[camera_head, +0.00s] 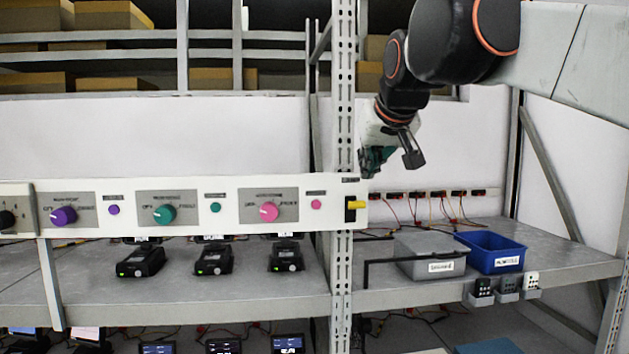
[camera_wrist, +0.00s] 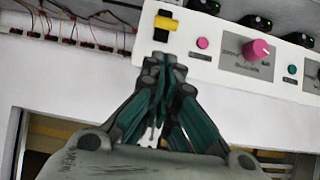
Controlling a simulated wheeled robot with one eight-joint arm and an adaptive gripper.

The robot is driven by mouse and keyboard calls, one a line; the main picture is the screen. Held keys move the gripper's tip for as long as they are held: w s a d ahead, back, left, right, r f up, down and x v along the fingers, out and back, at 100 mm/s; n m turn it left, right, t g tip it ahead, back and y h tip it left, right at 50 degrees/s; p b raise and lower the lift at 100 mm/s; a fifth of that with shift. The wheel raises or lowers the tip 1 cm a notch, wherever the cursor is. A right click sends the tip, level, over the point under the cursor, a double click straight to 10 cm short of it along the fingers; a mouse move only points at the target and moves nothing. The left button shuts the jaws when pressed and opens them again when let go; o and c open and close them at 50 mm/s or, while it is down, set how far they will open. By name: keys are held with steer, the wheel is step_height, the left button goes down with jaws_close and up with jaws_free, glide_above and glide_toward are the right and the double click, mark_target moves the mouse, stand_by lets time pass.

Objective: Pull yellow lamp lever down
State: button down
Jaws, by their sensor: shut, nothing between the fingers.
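The yellow lamp lever (camera_head: 355,205) is a small yellow handle on a dark mount at the right end of the white control panel (camera_head: 228,184). It also shows in the wrist view (camera_wrist: 166,23), just beyond my fingertips, where the scene appears turned upside down. My gripper (camera_head: 364,170) is above the lever in the head view, pointing down. In the wrist view my gripper (camera_wrist: 164,64) has its green-padded fingers together, with nothing held. A small gap shows between the fingertips and the lever.
The panel carries pink (camera_head: 269,212), teal (camera_head: 164,214) and purple (camera_head: 63,216) knobs with small buttons. A metal upright (camera_head: 344,90) stands behind the lever. A grey bin (camera_head: 428,246) and a blue bin (camera_head: 491,244) stand on the right shelf. Black devices (camera_head: 213,260) sit below the panel.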

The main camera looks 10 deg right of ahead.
steer(key=p, duration=0.2)
glide_toward(357, 188)
steer(key=w+f, duration=0.1)
steer(key=w+a+f, duration=0.1)
steer(key=f, duration=0.1)
steer(key=w+f, duration=0.1)
steer(key=shift+w+a+f, duration=0.2)
steer(key=shift+a+f, duration=0.1)
steer(key=shift+f, duration=0.05)
steer(key=shift+s+f, duration=0.1)
steer(key=shift+f, duration=0.05)
steer(key=shift+s+t+b, duration=0.2)
steer(key=shift+t+b, duration=0.2)
